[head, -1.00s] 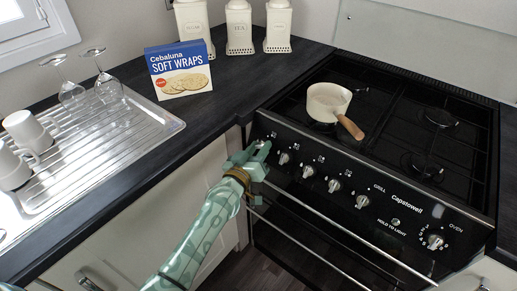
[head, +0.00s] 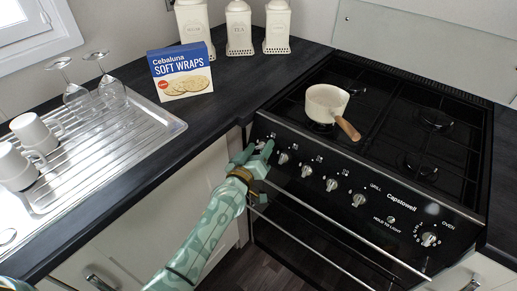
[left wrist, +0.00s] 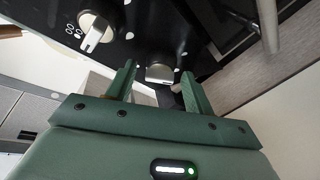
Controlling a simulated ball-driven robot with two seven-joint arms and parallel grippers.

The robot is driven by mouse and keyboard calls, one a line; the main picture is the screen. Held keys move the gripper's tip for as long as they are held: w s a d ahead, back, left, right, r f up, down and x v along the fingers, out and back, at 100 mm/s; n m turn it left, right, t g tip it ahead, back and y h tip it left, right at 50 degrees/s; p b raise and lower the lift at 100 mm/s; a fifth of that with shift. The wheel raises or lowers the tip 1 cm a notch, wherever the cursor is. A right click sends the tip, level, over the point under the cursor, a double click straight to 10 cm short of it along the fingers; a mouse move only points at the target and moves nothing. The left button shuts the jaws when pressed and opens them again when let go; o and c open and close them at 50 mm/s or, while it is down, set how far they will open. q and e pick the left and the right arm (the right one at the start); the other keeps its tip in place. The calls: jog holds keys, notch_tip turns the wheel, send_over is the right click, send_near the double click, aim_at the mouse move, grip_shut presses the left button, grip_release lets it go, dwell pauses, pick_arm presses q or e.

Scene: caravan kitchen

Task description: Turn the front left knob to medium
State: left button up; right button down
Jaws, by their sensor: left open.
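The black control panel of the cooker carries a row of silver knobs. My left gripper (head: 257,152) is at the left end of this row and hides most of the leftmost knob in the head view. In the left wrist view, a knob (left wrist: 160,73) sits between the tips of my left gripper (left wrist: 160,82), whose fingers stand apart on either side of it. I cannot tell whether they touch it. The neighbouring knob (left wrist: 97,33) shows to the left there, with its pointer bar visible. My right gripper is not in view.
A cream saucepan (head: 326,104) stands on the hob, its wooden handle towards the front. A long oven handle (head: 340,240) runs below the knobs. A soft wraps box (head: 181,74), wine glasses and white mugs (head: 33,131) by the metal drainer (head: 165,130) are on the left.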

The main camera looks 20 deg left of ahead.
pick_arm(q)
jog(key=s+a+p, duration=0.1)
jog(key=s+p, duration=0.3)
jog(key=s, duration=1.2)
jog(key=shift+a+r, duration=0.2)
jog(key=shift+s, duration=0.1)
jog(key=s+f+m+g, duration=0.25)
jog(key=s+f, duration=0.35)
jog(key=f, duration=0.3)
jog(key=s+a+f+m+g, duration=0.1)
jog(key=s+f+g, duration=0.35)
jog(key=f, duration=0.55)
jog(key=s+f+m+g, duration=0.2)
jog(key=s+f+g, duration=0.1)
jog(key=s+f, duration=0.5)
jog(key=s+a+f+m+g, duration=0.1)
jog(key=s+f, duration=0.5)
jog(key=s, duration=0.8)
jog(key=s+a+f+m+g+y, duration=0.1)
jog(key=s+a+f+g, duration=0.3)
jog(key=s, duration=0.9)
jog(key=f+m+g, duration=0.1)
jog(key=g, duration=0.1)
jog(key=shift+s+a+f+g+y, duration=0.15)
jog(key=shift+s+f+g+y, duration=0.15)
jog(key=shift+s+f, duration=0.1)
